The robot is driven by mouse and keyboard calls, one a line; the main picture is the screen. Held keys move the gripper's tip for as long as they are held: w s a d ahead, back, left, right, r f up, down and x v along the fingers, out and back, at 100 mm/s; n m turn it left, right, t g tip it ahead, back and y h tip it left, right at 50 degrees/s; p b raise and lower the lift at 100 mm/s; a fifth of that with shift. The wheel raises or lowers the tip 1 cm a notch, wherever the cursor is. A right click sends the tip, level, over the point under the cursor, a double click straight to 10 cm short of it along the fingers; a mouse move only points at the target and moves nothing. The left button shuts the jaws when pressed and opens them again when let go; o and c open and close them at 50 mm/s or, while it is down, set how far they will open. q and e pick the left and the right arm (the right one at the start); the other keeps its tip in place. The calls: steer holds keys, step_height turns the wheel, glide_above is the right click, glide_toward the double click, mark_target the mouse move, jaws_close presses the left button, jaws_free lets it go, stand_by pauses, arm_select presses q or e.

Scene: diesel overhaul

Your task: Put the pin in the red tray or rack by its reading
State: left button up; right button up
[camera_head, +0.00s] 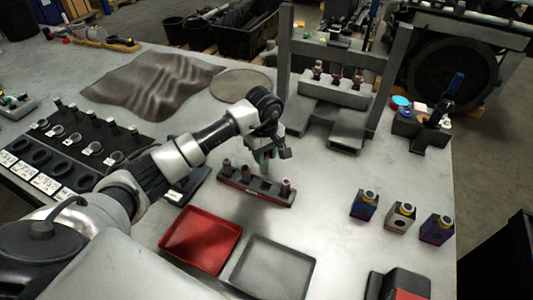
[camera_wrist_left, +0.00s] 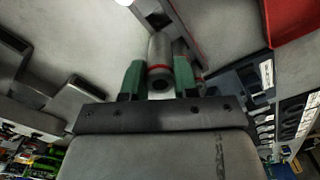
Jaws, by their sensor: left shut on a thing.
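My left gripper (camera_head: 266,157) is above the dark rack with a red edge (camera_head: 256,196). In the left wrist view its green fingers (camera_wrist_left: 159,83) are shut on a grey metal pin (camera_wrist_left: 160,50) with a red band. Several pins stand upright in the rack, such as the one at its right end (camera_head: 286,186). I cannot tell whether the held pin is clear of the rack. The red tray (camera_head: 202,239) lies empty in front of the rack; part of a red surface shows in the left wrist view (camera_wrist_left: 292,20). My right gripper is not in view.
A grey tray (camera_head: 272,268) lies right of the red tray. A dark device (camera_head: 187,186) sits left of the rack. Three small blocks, including a blue one (camera_head: 364,204), stand at right. A grey press-like stand (camera_head: 333,92) is behind. A black holder (camera_head: 75,150) is at left.

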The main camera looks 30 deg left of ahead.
arm_select(q)
steer(key=shift+f, duration=0.4)
steer(key=shift+d+f+b, duration=0.15)
steer(key=shift+f+b, duration=0.4)
steer(key=shift+f, duration=0.55)
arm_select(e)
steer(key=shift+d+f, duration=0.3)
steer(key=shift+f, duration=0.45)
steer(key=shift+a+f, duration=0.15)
arm_select(q)
steer(key=shift+b, duration=0.3)
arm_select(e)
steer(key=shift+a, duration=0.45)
